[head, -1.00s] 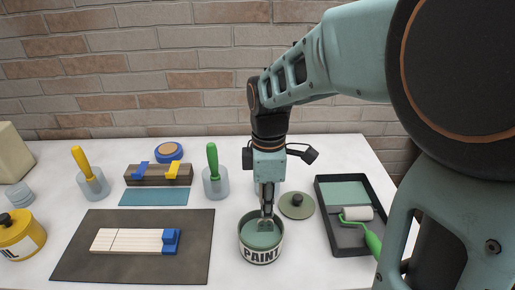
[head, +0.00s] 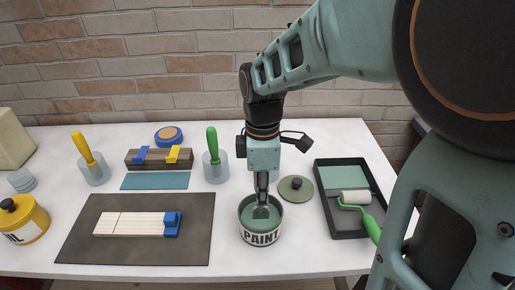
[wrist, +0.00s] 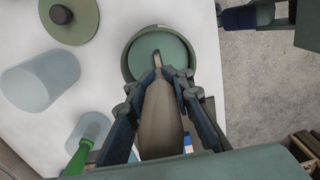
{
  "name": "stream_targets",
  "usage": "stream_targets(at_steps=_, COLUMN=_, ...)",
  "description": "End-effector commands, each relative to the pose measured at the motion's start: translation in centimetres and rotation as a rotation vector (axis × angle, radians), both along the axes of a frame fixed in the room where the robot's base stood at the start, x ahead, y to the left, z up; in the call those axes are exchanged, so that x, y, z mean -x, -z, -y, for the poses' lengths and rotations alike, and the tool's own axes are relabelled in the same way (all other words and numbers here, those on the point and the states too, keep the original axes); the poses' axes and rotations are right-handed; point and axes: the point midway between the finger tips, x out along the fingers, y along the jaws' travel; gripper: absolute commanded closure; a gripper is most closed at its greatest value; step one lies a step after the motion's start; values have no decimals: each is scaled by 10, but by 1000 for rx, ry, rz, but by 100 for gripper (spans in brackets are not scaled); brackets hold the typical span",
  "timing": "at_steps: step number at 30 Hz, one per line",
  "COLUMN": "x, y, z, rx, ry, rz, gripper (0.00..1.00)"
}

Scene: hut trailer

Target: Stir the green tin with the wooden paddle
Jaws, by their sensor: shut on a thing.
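The green tin (head: 261,238), labelled PAINT, stands open on the white table with green paint inside. It also shows in the wrist view (wrist: 131,67). My gripper (head: 262,208) is right above and partly within the tin's mouth, pointing down. In the wrist view my gripper (wrist: 158,100) is shut on the wooden paddle (wrist: 160,115), a brown handle running between the fingers. The paddle's far end reaches over the paint; how deep it dips I cannot tell. In the head view the paddle is mostly hidden by the fingers.
A black tray (head: 330,203) with a roller (head: 356,198) is at the right. A dark mat (head: 85,235) with a pale board (head: 128,224) lies left. A green-handled brush (head: 213,150) stands in a cup (head: 216,170) behind.

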Motion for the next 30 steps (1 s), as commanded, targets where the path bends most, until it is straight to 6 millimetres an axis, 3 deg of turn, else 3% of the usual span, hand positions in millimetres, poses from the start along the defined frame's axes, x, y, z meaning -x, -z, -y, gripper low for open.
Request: stream_targets(at_steps=30, x=-3, y=-82, z=0, rx=0, ry=0, rz=1, gripper=100)
